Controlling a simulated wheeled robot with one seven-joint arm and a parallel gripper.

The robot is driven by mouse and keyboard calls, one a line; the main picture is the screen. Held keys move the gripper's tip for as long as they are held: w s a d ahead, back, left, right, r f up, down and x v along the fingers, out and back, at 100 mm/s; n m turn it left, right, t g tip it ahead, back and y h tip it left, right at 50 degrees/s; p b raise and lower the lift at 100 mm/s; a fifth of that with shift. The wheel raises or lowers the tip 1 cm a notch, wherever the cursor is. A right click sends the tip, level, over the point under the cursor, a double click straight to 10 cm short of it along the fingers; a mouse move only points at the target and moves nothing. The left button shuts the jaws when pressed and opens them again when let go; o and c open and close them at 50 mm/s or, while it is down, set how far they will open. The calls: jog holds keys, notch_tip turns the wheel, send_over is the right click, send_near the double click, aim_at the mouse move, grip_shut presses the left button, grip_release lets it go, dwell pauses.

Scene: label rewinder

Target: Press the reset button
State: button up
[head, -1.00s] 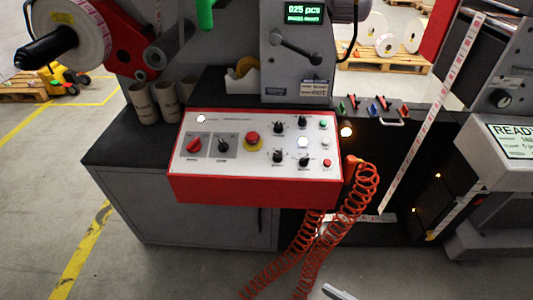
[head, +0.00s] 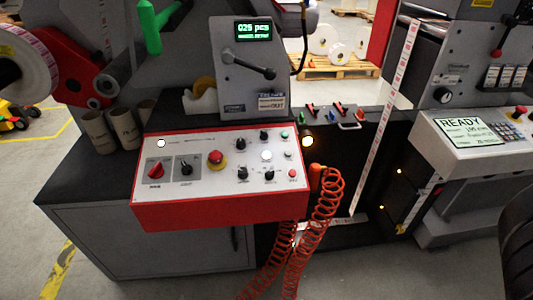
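The control panel (head: 210,143) is a white sloped face on a red box, left of the picture's middle. The labels are too small to read, so I cannot tell which button is reset. My gripper is not in view.
A coiled red cable (head: 325,200) hangs at the panel's right end. Cardboard cores (head: 125,125) stand behind its left. A counter display (head: 252,31) reads 025 pcs. A READY screen (head: 466,133) is at right. A dark ribbed shape (head: 517,245) fills the lower right edge.

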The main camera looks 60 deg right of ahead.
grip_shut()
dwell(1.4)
